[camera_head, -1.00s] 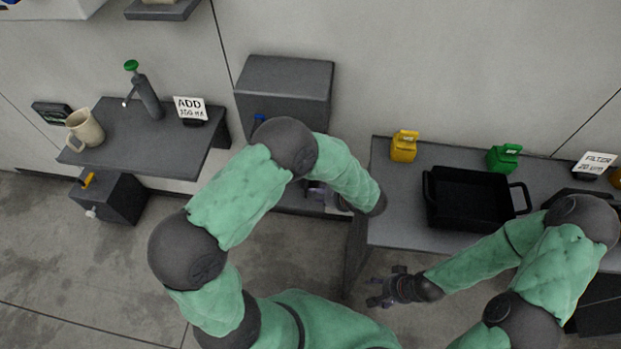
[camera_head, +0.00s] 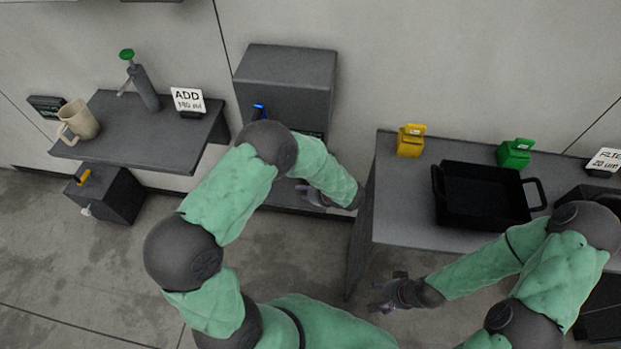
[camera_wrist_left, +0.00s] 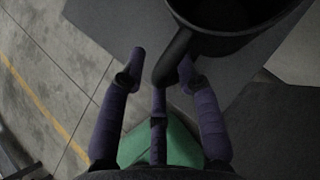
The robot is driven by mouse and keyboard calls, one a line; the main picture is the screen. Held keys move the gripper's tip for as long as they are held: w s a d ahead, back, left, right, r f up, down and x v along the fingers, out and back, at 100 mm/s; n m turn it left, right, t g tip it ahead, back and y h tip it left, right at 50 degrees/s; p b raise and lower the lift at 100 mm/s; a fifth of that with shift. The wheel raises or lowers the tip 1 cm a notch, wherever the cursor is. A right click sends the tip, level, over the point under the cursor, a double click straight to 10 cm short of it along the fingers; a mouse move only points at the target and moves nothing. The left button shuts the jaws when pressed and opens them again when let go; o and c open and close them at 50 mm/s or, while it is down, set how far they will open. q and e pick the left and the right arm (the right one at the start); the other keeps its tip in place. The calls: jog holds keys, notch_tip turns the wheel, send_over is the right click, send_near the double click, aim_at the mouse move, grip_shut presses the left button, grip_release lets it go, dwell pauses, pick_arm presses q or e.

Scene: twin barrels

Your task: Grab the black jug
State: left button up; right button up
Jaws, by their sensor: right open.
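The black jug (camera_wrist_left: 228,22) shows at the top of the left wrist view, with its open rim and its handle (camera_wrist_left: 172,58) toward my gripper. My left gripper (camera_wrist_left: 160,66) is open there, with the handle between its fingertips, nearer the right-hand finger; I cannot tell if they touch. In the head view my left gripper (camera_head: 312,195) is at the lower shelf beneath the dark dispenser box, and the jug cannot be made out there. My right gripper (camera_head: 385,293) is open and empty, in front of the right table.
The left shelf holds a beige jug (camera_head: 79,120), a pump (camera_head: 146,88) and an ADD sign (camera_head: 188,100). The dispenser box (camera_head: 285,80) is above my left gripper. The right table (camera_head: 400,200) carries a yellow can (camera_head: 410,142), a green can (camera_head: 515,153) and a black tray (camera_head: 485,213).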

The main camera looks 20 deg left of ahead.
pick_arm(q)
jog(key=shift+r, duration=0.1)
grip_shut()
